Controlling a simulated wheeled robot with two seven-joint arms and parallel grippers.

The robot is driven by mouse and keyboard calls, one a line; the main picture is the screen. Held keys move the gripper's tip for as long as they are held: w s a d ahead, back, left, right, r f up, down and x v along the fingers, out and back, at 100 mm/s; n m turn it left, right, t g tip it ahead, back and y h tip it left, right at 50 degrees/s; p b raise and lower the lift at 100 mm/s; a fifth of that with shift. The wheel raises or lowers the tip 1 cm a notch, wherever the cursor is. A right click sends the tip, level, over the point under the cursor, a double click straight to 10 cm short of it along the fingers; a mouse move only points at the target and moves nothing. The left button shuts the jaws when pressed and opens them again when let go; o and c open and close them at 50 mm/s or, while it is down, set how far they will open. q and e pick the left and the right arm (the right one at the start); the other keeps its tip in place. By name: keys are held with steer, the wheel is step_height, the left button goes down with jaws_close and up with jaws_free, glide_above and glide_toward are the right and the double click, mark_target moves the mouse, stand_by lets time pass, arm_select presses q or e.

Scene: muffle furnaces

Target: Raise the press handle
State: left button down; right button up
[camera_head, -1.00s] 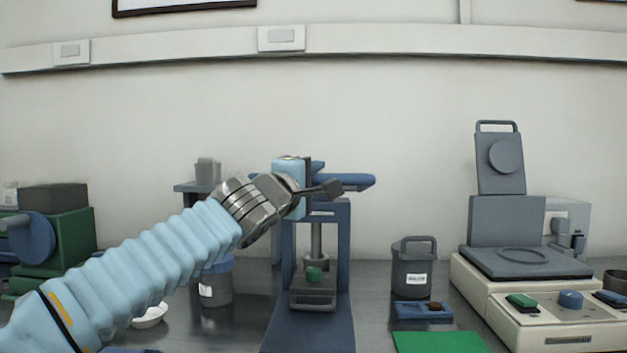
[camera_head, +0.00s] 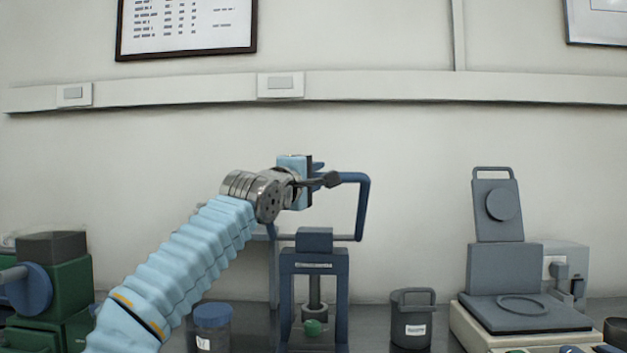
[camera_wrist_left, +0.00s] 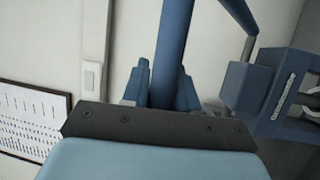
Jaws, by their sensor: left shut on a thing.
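The blue press (camera_head: 314,262) stands upright in the middle of the head view. Its handle (camera_head: 363,208) is a blue bar loop that now stands up above the press frame. In the left wrist view the handle bar (camera_wrist_left: 173,40) runs between the fingers (camera_wrist_left: 160,88), and the press head (camera_wrist_left: 268,92) shows at the right. My right gripper is in neither view.
A grey lidded canister (camera_head: 410,320) stands right of the press. A blue-lidded jar (camera_head: 212,325) stands to its left, below my arm. A beige device with a raised lid (camera_head: 497,205) stands at the far right, a green machine (camera_head: 55,290) at the far left.

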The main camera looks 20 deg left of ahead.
arm_select(q)
steer(key=shift+w+a+r, duration=0.1)
steer(key=shift+w+r, duration=0.05)
steer(key=shift+w, duration=0.05)
stand_by(0.3)
steer(key=c, duration=1)
jaws_free()
steer(key=shift+w, duration=0.1)
steer(key=s+b, duration=0.2)
steer(key=s, duration=0.2)
steer(key=s+a+f+b, duration=0.1)
steer(key=s+b, duration=0.1)
steer(key=s, duration=0.3)
steer(key=s+f+b, duration=0.1)
steer(key=s+b, duration=0.1)
steer(key=s, duration=0.2)
steer(key=shift+s+a, duration=0.3)
